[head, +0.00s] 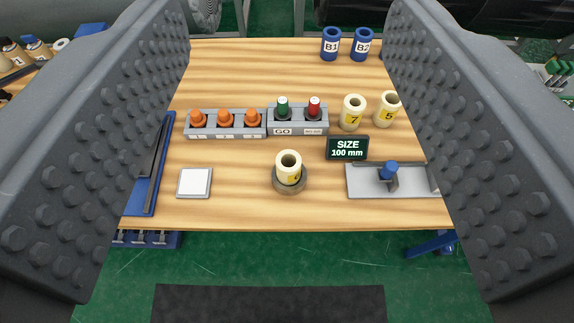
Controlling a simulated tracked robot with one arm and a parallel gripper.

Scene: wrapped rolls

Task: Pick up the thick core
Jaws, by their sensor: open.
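Three cream cores with yellow number labels are on the wooden table. One core (289,169) stands upright on a round grey base (290,184) near the front middle. The core marked 7 (352,113) and the core marked 5 (388,109) stand upright at the right, behind the size sign. Two blue cores, B1 (330,45) and B2 (362,45), stand at the back. I cannot tell which is the thick core. My gripper (285,165) is open, its two dark ridged fingers wide at the left and right of the picture, with nothing between them up close.
A sign (347,148) reads SIZE 100 mm. Grey blocks hold orange knobs (225,118) and green and red buttons (298,120). A white pad (194,183) lies front left. The back left of the wooden table (240,70) is clear.

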